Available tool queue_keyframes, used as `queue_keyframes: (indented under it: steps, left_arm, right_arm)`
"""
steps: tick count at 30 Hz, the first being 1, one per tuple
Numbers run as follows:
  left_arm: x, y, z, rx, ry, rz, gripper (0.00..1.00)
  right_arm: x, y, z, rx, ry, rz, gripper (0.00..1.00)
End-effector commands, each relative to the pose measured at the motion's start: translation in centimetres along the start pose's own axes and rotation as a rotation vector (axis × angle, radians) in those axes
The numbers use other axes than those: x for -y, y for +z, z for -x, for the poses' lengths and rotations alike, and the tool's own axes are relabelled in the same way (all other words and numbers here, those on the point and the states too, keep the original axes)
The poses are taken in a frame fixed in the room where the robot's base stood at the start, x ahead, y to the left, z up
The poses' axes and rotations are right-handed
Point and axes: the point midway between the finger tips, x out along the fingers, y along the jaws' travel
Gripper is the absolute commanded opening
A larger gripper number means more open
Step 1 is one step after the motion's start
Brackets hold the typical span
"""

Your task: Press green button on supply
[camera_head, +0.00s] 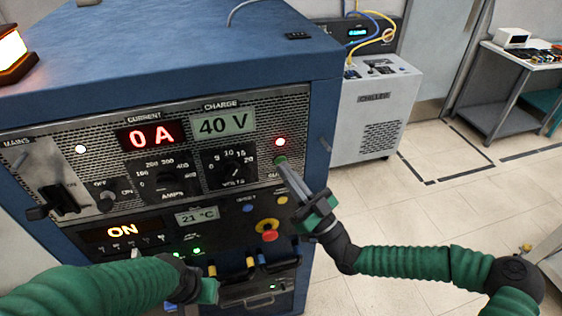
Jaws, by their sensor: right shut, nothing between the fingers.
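The supply is a blue cabinet (130,45) with a front panel of dials and displays. The displays read 0 A and 40 V. A small green button (281,160) sits at the panel's right side, below a lit red light (281,142). My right gripper (284,168) is shut and empty, its fingertips at the green button and partly covering it. I cannot tell whether they touch or press it. My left gripper (208,290) is low in front of the cabinet; its fingers do not show clearly.
Below are a red knob on a yellow ring (268,231), a blue button (247,208) and a 21 °C display (197,215). A mains lever (60,197) juts out at left. A grey chiller (375,110) stands behind right. The tiled floor at right is mostly clear.

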Motion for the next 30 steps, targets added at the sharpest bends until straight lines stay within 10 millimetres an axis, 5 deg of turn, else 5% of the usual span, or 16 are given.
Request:
queue_keyframes:
  steps: [30]
  left_arm:
    - [0.00,0.10,-0.43,0.000,0.000,0.000,0.36]
  right_arm:
    - [-0.45,0.42,-0.55,0.001,0.001,0.000,0.00]
